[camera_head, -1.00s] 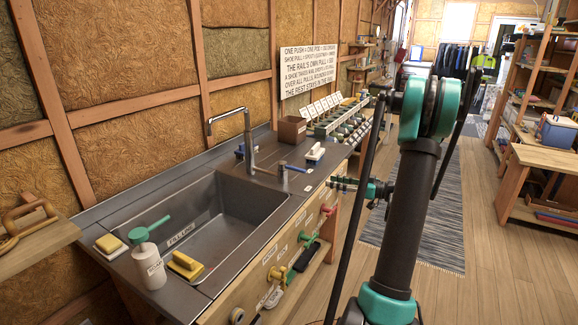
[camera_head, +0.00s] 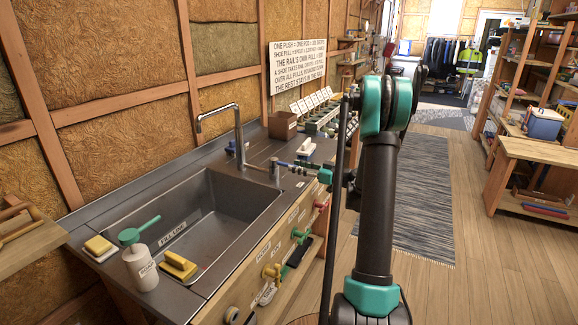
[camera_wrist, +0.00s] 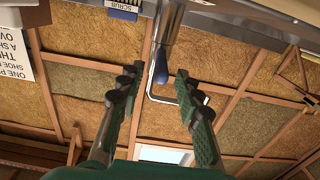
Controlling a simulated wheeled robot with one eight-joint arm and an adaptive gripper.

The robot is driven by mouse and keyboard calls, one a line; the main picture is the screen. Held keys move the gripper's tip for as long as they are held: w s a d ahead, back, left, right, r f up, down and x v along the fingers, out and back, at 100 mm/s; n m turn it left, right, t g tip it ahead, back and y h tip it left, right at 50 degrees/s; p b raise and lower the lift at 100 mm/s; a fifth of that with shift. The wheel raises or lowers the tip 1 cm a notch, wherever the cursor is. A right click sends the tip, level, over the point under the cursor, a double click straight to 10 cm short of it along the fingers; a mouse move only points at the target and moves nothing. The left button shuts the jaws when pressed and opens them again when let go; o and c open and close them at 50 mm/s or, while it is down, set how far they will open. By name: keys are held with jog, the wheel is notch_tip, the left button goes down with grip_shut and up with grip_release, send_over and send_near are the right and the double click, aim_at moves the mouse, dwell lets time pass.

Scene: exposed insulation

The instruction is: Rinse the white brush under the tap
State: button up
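The white brush (camera_head: 306,147) lies on the counter to the right of the tap. The tap (camera_head: 240,135) is a tall grey spout bent over the steel sink (camera_head: 205,215). A short post with a blue lever (camera_head: 283,164) stands at its right; a blue handle also shows in the wrist view (camera_wrist: 161,67), in front of the bent spout (camera_wrist: 150,95). My gripper (camera_wrist: 158,74) is open and empty, with the blue handle between its fingertips in the picture; I cannot tell if they touch. In the head view my gripper is small, beside the lever.
A brown box (camera_head: 283,125) stands beyond the tap. Coloured handles (camera_head: 300,236) stick out of the counter front.

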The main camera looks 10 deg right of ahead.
aim_at(278, 162)
jog(key=shift+x, duration=2.05)
grip_shut()
